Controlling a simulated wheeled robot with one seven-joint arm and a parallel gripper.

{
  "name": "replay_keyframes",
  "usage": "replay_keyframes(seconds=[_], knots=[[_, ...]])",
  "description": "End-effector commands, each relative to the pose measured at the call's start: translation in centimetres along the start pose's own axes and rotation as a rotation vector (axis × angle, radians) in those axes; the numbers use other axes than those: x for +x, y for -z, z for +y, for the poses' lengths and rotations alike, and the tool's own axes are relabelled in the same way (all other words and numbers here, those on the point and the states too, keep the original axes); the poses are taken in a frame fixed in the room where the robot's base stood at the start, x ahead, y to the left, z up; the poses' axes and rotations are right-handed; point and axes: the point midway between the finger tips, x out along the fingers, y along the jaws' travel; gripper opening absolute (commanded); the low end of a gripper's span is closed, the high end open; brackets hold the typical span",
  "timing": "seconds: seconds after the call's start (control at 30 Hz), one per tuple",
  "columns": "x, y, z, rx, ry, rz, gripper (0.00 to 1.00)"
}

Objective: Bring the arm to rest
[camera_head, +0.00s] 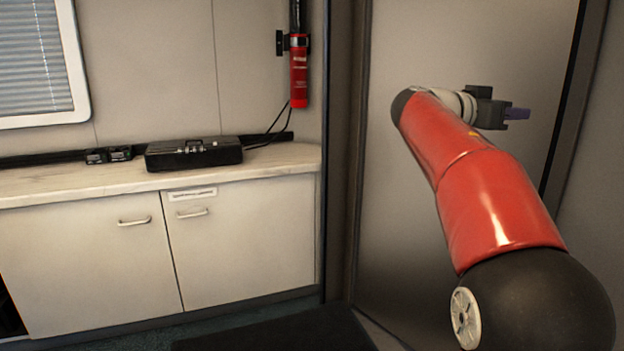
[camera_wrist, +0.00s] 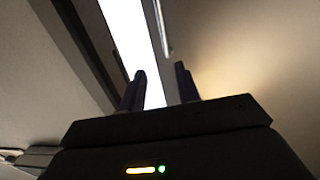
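My arm shows in red at the right of the head view, reaching up and away. My gripper (camera_head: 518,114) is at its far end, in front of a grey panel, and points to the right. In the wrist view, the two dark fingers of my gripper (camera_wrist: 160,90) stand apart with a clear gap between them. Nothing is between the fingers. The gripper touches nothing that I can see.
A grey panel (camera_head: 390,230) stands close behind my arm. At the left, a pale counter (camera_head: 60,188) carries a black case (camera_head: 195,155). A bright strip (camera_wrist: 130,35) shows beyond the fingers.

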Motion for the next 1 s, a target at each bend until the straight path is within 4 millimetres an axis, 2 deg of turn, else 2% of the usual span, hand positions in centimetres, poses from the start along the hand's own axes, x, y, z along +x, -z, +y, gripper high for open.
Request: replay_keyframes(seconds=[0.37, 0.57, 0.77, 1.0], knots=[[-1.0, -2.9, 2.0, -0.111, 0.065, -0.137, 0.32], [-2.5, -6.1, 4.0, -0.216, 0.147, -0.266, 0.32], [-6.0, -11.4, 7.4, -0.363, 0.295, -0.443, 0.32], [-14.1, -21.1, 13.7, -0.564, 0.617, -0.691, 0.32]])
